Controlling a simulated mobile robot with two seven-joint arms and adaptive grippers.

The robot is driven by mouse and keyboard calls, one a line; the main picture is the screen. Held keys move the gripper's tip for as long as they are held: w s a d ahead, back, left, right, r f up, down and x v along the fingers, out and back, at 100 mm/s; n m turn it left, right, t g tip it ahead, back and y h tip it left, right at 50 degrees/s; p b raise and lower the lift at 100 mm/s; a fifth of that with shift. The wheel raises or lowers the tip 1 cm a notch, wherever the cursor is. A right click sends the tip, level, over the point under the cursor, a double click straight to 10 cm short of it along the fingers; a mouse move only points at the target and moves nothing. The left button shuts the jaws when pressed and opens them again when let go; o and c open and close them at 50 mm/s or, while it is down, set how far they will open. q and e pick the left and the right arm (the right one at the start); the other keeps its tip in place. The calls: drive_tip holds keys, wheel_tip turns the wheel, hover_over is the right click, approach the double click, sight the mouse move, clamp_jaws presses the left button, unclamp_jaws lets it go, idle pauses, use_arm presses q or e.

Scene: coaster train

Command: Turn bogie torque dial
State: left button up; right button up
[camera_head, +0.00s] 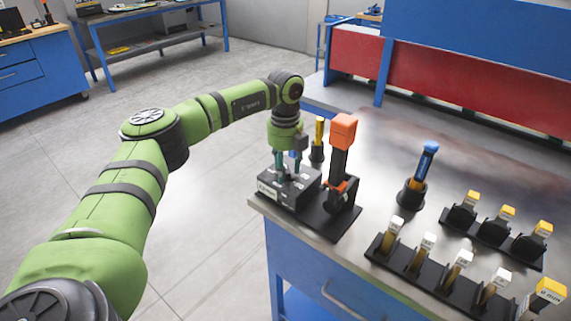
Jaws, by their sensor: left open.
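A dark box (288,192) with small white markings on its top stands at the table's left corner, on a black base plate. My left gripper (289,172) points down at the top of this box, its fingers around or just above a small part there. The fingers hide most of that part, so I cannot tell whether it is the torque dial or whether they touch it. The left gripper is open. My right gripper is not in view.
An orange-topped tool (343,133) stands close right of the box. Behind is a yellow-handled tool (319,130). A blue-handled tool (425,160) stands in a holder. Racks of white-tagged (428,241) and yellow-tagged tools (506,213) fill the right front. The metal tabletop (480,150) is clear behind.

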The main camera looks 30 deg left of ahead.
use_arm(q)
drive_tip(key=shift+s, duration=0.1)
clamp_jaws()
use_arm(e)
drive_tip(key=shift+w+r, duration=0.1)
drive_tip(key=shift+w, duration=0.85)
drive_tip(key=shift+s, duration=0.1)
